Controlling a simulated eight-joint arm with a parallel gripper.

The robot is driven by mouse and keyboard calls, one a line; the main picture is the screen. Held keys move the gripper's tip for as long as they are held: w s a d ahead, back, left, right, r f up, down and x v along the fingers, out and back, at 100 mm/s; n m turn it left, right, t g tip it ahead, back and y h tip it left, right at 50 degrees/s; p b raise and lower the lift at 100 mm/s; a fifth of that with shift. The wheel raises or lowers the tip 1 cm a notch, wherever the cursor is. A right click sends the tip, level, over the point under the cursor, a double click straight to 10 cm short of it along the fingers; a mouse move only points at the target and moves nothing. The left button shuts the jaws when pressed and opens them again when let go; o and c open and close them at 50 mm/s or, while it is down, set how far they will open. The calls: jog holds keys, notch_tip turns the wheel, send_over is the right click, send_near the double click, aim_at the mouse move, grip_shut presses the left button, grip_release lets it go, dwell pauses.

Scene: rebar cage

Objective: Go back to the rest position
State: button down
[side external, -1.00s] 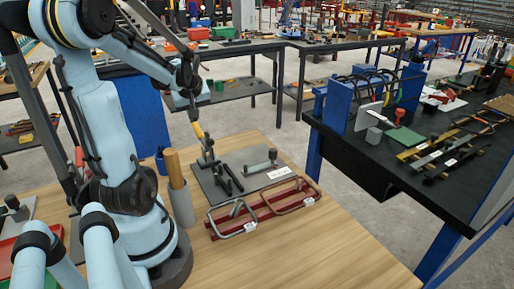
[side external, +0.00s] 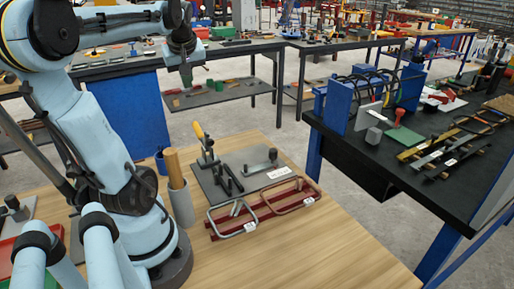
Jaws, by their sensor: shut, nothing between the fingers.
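My gripper (side external: 186,79) hangs from my raised arm at the upper left of the side external view. It is shut and empty, pointing down, small in the picture. It is apart from the wooden table and shows above the grey plate (side external: 213,185). A clamp with a yellow handle (side external: 199,131) stands upright on that plate, below my gripper in the picture. Dark bars (side external: 228,180) are also on the plate.
A red rack (side external: 265,212) with bent metal stirrups lies in front of the plate. A black workbench (side external: 365,160) stands at the right. The wooden table's front right is clear.

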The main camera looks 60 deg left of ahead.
jog(key=w+d+f+m+t+h, duration=0.1)
jog(key=w+d+f+m+t, duration=0.1)
jog(key=w+d+m, duration=0.5)
jog(key=w+d+f+m+t+h, duration=0.1)
jog(key=w+d+f+m+t, duration=0.15)
jog(key=d, duration=0.75)
jog(key=d+f+m+h, duration=0.1)
jog(key=d+f+m, duration=0.1)
jog(key=d+m, duration=0.2)
jog(key=d+f+m+t+h, duration=0.1)
jog(key=d+m, duration=0.3)
jog(key=d, duration=0.7)
jog(key=shift+f+h, duration=0.6)
jog(key=shift+f, duration=0.2)
jog(key=shift+s+t, duration=0.1)
jog(key=shift+t, duration=0.15)
